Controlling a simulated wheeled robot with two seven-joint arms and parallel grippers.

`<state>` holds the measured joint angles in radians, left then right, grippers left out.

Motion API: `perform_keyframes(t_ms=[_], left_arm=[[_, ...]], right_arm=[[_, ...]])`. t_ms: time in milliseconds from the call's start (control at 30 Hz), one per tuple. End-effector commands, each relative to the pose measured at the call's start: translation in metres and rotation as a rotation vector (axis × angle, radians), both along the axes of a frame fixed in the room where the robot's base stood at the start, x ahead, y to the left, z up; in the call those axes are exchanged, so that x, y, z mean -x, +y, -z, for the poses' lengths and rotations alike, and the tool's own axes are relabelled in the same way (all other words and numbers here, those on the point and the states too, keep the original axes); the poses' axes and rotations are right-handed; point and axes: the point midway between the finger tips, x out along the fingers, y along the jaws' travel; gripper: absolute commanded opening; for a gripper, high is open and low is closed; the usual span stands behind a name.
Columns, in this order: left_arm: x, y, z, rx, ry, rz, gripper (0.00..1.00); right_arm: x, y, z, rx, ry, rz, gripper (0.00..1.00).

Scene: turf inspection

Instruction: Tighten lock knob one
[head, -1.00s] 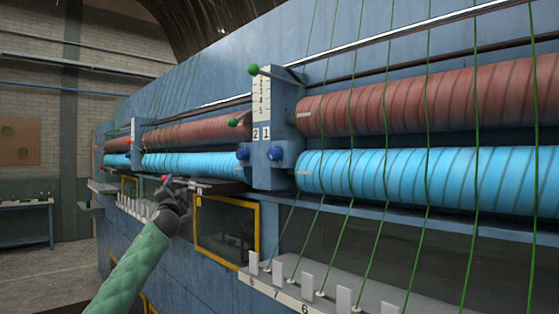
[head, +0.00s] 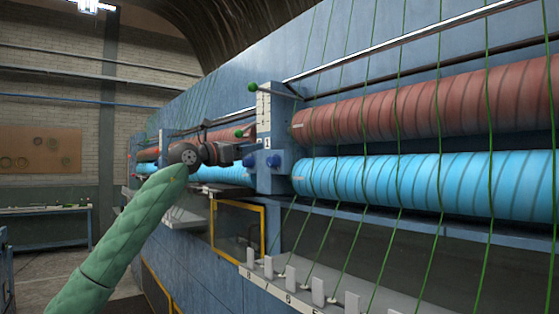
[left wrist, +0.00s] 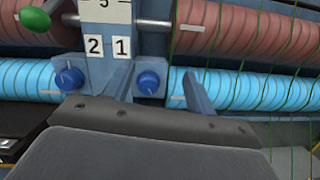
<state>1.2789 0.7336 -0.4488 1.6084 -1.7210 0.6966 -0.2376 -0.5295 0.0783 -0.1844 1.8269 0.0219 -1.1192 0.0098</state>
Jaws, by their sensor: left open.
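The blue lock knob one (head: 274,163) sits under the label 1 (head: 267,143) on the blue bracket post (head: 270,107). In the left wrist view, knob one (left wrist: 148,82) appears between my left gripper's two fingers. A second blue knob (left wrist: 70,78), under the label 2, is left of the fingers. My left gripper (left wrist: 158,72) is open and points at the post. In the head view, my left gripper (head: 247,151) is at the post's left side and covers the label 2. I cannot tell whether the fingers touch knob one. My right gripper is not in view.
Red rollers (head: 400,105) and light-blue rollers (head: 400,180) run along the machine, with green yarns in front. A green-balled lever (left wrist: 35,20) sticks out at the upper left of the post. A yellow-framed window (head: 238,232) is below.

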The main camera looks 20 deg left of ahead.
Motion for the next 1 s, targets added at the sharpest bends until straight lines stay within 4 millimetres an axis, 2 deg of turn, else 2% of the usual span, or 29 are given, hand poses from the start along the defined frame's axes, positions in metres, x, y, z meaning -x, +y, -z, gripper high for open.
perform_keyframes(t_ms=[100,267,467,700,1000], left_arm=[[-0.007,0.004,0.024,-0.137,0.053,-0.049,0.56],[-0.008,0.003,0.040,-0.216,0.098,-0.050,0.56],[-0.013,-0.002,0.040,-0.231,0.091,-0.049,0.56],[-0.031,-0.015,0.039,-0.229,0.093,-0.048,0.56],[-0.058,-0.037,0.038,-0.227,0.091,-0.048,0.56]], right_arm=[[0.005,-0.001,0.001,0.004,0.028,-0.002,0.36],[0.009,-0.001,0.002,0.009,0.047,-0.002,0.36],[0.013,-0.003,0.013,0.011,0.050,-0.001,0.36],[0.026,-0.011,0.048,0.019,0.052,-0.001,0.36],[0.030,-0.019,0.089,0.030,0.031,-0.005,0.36]])
